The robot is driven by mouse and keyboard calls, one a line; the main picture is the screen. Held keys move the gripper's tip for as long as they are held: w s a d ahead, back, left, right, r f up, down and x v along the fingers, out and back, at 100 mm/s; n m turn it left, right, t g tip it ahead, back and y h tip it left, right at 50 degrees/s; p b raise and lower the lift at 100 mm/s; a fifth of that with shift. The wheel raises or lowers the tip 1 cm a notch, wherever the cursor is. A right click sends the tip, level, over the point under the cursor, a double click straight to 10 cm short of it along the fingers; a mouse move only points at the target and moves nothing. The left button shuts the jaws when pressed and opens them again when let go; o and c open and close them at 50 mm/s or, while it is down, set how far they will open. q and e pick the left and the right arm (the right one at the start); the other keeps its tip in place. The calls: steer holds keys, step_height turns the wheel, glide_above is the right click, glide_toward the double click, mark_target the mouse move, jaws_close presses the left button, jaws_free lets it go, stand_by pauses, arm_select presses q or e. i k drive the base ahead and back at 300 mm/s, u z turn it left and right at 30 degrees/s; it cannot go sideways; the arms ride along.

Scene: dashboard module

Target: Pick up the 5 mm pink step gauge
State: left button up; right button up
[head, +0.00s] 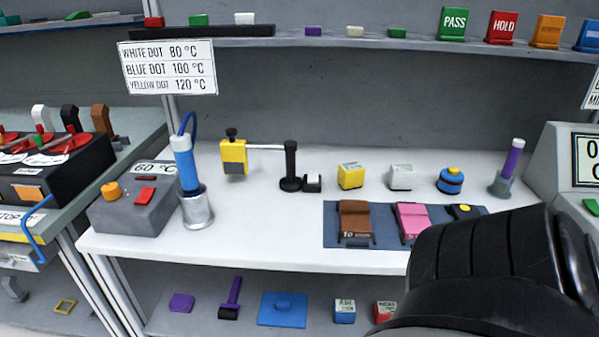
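The pink step gauge (412,217) rests on a dark blue mat (375,238) at the front of the white bench. Its face carries a light mark, probably a 5, partly cut off by a large black arm part of mine at the lower right. A brown gauge marked 10 (354,219) sits to its left on the same mat. A black gauge with a yellow spot (463,211) sits to its right, partly hidden. Neither of my grippers shows.
Behind the mat stand a yellow block (351,176), a white block (401,177) and a blue round piece (451,180). A soldering-iron-like blue tool (187,165) stands left by a grey control box (145,205).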

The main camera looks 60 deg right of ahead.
mark_target(413, 218)
steer(key=u, duration=0.4)
steer(key=k, duration=1.1)
